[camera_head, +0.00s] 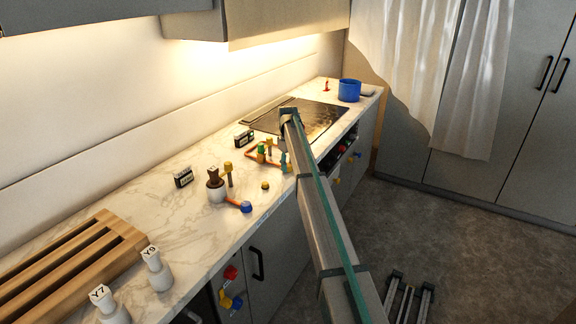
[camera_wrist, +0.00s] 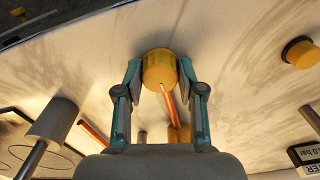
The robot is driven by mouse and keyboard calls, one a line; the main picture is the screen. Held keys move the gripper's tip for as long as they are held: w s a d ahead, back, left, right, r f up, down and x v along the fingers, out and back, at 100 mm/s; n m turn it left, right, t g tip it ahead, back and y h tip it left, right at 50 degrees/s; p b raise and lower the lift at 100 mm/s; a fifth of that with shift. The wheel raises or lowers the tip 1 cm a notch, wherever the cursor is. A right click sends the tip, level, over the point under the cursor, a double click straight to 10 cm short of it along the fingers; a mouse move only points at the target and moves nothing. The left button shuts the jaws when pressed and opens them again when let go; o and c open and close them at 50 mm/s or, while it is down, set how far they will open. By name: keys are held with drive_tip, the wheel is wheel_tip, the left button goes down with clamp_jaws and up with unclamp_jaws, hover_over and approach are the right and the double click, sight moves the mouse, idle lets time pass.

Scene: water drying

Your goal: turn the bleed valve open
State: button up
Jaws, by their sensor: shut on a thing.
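In the wrist view, my gripper (camera_wrist: 160,72) has its teal fingers closed on the sides of a round yellow knob (camera_wrist: 158,68). An orange bar (camera_wrist: 172,106) lies below this knob, with a thin pale line in front of it. No label on the knob can be read, so I cannot confirm that it is the bleed valve. In the head view, my gripper (camera_head: 286,163) is low over the counter beside a fitting with green and orange parts (camera_head: 262,152). My arm and fingers hide the gripped knob there.
Another yellow knob (camera_wrist: 300,52) and a bar gauge (camera_wrist: 305,152) are at right in the wrist view. On the counter (camera_head: 150,205) stand a gauge (camera_head: 183,177), a white-and-brown fitting (camera_head: 215,188), white pieces Y7 (camera_head: 108,306) and Y9 (camera_head: 157,270), a wooden rack (camera_head: 75,265) and a blue pot (camera_head: 349,90).

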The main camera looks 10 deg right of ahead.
drive_tip(key=o, duration=1.1)
drive_tip(key=shift+o, duration=0.2)
wheel_tip(320, 180, up, 12)
